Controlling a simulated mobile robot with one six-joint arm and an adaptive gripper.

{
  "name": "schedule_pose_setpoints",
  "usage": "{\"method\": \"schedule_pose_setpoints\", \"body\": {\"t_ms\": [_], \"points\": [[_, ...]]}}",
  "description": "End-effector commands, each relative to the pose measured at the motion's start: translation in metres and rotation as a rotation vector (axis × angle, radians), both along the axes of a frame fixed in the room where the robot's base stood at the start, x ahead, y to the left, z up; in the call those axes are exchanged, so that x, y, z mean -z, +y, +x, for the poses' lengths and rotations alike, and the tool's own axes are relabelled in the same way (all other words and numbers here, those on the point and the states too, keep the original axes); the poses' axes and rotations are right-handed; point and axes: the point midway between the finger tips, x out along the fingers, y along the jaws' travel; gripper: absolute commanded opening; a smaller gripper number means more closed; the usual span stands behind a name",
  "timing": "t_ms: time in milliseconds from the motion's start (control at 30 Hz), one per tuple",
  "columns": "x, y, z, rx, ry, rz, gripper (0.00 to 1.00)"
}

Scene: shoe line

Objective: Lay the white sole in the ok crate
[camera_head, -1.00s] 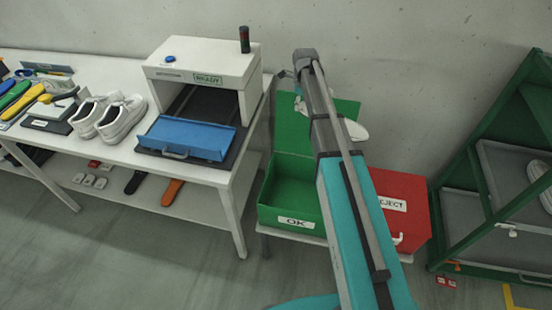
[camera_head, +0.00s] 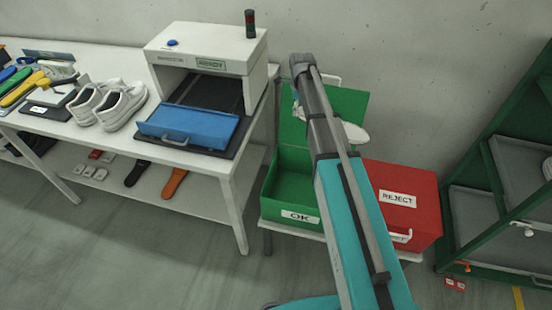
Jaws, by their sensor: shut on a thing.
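The white sole (camera_head: 355,132) shows as a pale rounded end sticking out to the right from behind my arm, in front of the green lid and grey wall. Its rest is hidden by the arm. My gripper is almost wholly hidden behind the arm link; it is shut on the sole, which is held up above the crates. The green ok crate (camera_head: 273,212) stands on a low white stand, its lid (camera_head: 350,103) raised at the back. The part of its inside that I see is empty; my arm covers its right side.
A red reject crate (camera_head: 420,207) stands close at the right of the ok crate. A white machine (camera_head: 210,45) with a blue drawer (camera_head: 187,127) is on the bench at left, beside white shoes (camera_head: 122,106). A green rack (camera_head: 480,120) stands at far right.

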Motion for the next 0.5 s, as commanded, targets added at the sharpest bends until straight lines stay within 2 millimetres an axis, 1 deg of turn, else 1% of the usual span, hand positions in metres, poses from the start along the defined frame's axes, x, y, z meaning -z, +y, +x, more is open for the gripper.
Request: {"method": "schedule_pose_setpoints", "body": {"t_ms": [33,500], "points": [[0.018,0.004,-0.005,-0.013,0.002,-0.002,0.17],[0.094,0.042,-0.036,-0.122,0.009,-0.019,0.17]]}}
